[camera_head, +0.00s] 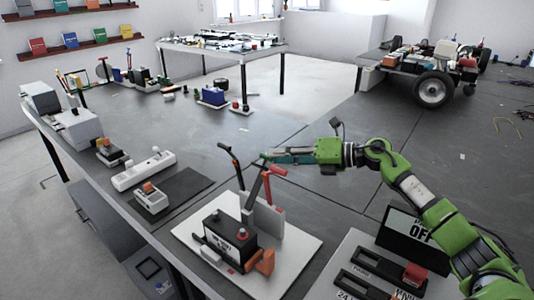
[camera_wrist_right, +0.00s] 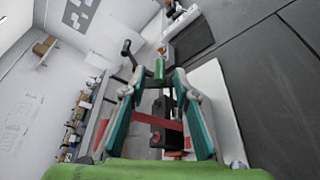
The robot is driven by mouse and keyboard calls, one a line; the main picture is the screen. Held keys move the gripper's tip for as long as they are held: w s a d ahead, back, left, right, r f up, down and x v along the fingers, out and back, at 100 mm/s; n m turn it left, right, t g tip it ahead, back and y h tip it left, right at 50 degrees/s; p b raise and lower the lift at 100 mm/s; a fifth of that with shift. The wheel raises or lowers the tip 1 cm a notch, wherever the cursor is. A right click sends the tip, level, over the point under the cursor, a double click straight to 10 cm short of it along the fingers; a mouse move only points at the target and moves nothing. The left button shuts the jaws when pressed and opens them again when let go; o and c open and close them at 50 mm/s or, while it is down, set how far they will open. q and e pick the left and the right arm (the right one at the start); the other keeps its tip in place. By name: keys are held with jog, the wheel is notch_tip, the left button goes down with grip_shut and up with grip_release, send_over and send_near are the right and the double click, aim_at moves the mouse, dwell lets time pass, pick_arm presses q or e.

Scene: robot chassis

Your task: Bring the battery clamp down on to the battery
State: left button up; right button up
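The battery (camera_head: 222,236) is a dark box with a white label, on a white board, left of centre in the head view. Beside it stands a pale upright plate. The clamp's dark lever (camera_head: 254,190) stands raised beside the battery, its top near my right gripper (camera_head: 268,157). In the right wrist view the teal fingers of the right gripper (camera_wrist_right: 159,78) are apart. The dark battery is partly visible beyond. My left gripper is not in view.
An OFF sign (camera_head: 415,237) and a panel with slots stand at the lower right. The tabletop behind the board is mostly clear.

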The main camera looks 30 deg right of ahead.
jog(key=shift+p+x, duration=0.35)
jog(key=shift+x, duration=1.8)
grip_shut()
jog(key=shift+s+a+r+p, duration=0.15)
jog(key=shift+a+r+p, duration=0.2)
jog(key=shift+p, duration=0.2)
jog(key=a+p, duration=0.1)
jog(key=s+a+r+n+p, duration=0.1)
jog(key=a+r+n+h+p, duration=0.1)
jog(key=p, duration=0.1)
jog(key=shift+s+a, duration=0.25)
jog(key=shift+a, duration=0.1)
jog(key=shift+s+a+f, duration=0.1)
jog(key=shift+s+a, duration=0.05)
jog(key=shift+a, duration=0.2)
